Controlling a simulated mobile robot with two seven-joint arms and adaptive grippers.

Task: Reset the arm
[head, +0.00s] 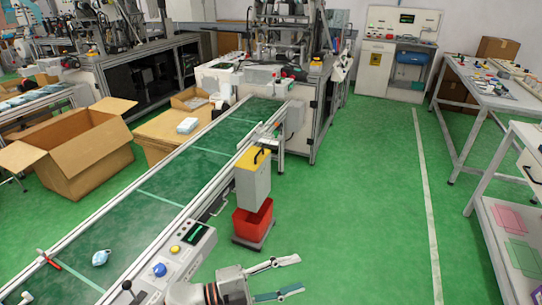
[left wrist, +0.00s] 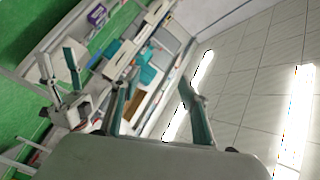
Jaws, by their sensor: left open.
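My left gripper (head: 300,274) is at the bottom of the head view, over the green floor to the right of the conveyor's control panel. Its two fingers are spread apart with nothing between them. In the left wrist view the same gripper (left wrist: 158,85) shows open and empty, with the ceiling and a workbench behind it. My right gripper (left wrist: 57,62) shows at the left of the left wrist view, with its fingers apart and no object seen between them. It does not show in the head view.
An open cardboard box (head: 75,160) is at far left. A white table (head: 490,95) is at right; the green floor between is clear.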

